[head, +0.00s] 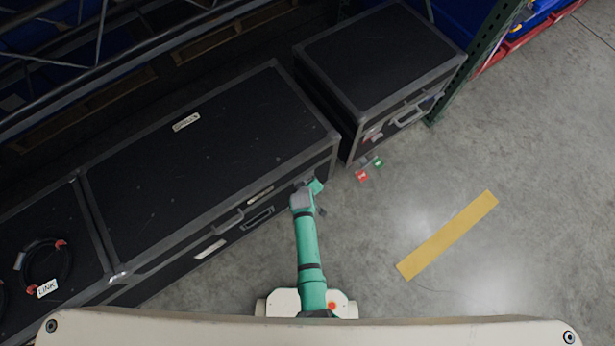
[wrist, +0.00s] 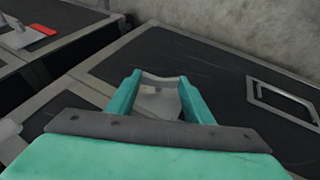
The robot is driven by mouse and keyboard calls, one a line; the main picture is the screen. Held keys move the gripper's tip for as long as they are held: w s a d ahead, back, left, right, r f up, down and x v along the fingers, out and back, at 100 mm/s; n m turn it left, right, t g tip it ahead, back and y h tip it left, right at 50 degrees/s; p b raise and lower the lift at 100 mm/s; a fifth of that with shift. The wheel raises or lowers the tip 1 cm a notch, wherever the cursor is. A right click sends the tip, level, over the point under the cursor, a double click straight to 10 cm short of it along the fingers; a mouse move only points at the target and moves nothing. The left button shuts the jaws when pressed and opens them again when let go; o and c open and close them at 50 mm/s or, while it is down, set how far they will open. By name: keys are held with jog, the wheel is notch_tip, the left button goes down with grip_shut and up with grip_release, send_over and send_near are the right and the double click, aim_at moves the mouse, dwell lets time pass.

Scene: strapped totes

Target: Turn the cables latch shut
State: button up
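My gripper (head: 314,188) is at the right end of the front face of a long black case (head: 205,165) with grey metal edges. In the wrist view my gripper's teal fingers (wrist: 160,78) stand apart, with a pale metal latch plate (wrist: 158,100) between them. The plate spans nearly the whole gap; whether the fingers press on it I cannot tell. In the head view my gripper hides this latch. Its name and how far it is turned cannot be made out.
A handle frame (wrist: 283,102) is right of my gripper in the wrist view. The concrete floor around the yellow strip (head: 447,235) is clear.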

jog(key=shift+c, duration=1)
jog(key=shift+w+d+m+g+y, duration=0.1)
jog(key=shift+d+m+g+y, duration=0.1)
jog(key=shift+g+y, duration=0.3)
jog(key=shift+w+d+m+g+y, duration=0.1)
jog(key=shift+d+m+g+y, duration=0.1)
jog(key=shift+g+y, duration=0.7)
jog(key=shift+y, duration=0.4)
jog(key=o, duration=1.1)
jog(key=shift+c, duration=0.2)
jog(key=shift+r, duration=0.1)
jog(key=v, duration=1)
jog(key=shift+s+r, duration=0.2)
jog(key=shift+r, duration=0.15)
